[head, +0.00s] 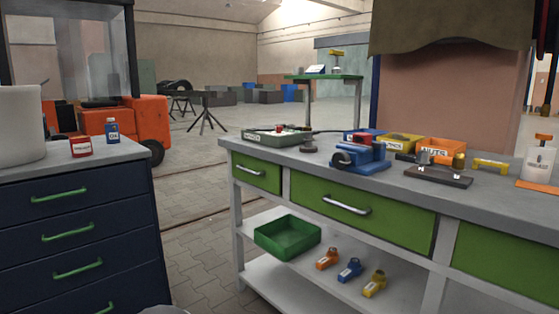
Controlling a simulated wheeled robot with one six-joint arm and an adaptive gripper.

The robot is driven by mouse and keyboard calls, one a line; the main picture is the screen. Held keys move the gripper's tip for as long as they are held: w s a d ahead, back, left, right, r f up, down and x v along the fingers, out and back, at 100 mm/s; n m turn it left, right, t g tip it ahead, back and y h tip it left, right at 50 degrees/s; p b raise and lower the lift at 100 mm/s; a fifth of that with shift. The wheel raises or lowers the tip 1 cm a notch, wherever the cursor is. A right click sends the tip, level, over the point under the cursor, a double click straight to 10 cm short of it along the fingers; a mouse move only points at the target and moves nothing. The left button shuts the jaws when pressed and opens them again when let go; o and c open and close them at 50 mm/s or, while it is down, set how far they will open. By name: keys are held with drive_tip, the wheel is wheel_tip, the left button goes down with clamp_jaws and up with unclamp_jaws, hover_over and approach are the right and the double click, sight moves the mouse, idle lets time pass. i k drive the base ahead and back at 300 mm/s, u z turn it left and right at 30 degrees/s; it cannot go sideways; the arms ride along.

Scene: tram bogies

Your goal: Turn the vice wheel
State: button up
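A blue vice (372,163) is mounted on the grey top of the green-drawered workbench (300,158), near its front edge. A dark round part at the vice's left end (342,158) looks like its wheel, but it is small and its shape is hard to make out. A red piece (361,139) shows at the top of the vice. I cannot tell whether the jaws hold it. My gripper is not in this view.
Yellow and orange bins (441,150) and a tool on a dark plate (438,176) are close to the vice's right. A green tray (287,237) is on the lower shelf. Floor (195,235) is clear between the bench and the dark blue drawer cabinet (78,225).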

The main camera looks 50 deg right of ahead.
sight(341, 160)
drive_tip(key=u, duration=0.3)
drive_tip(key=k, duration=1.05)
drive_tip(key=z, duration=1.3)
drive_tip(key=i, duration=0.5)
drive_tip(key=z, duration=0.05)
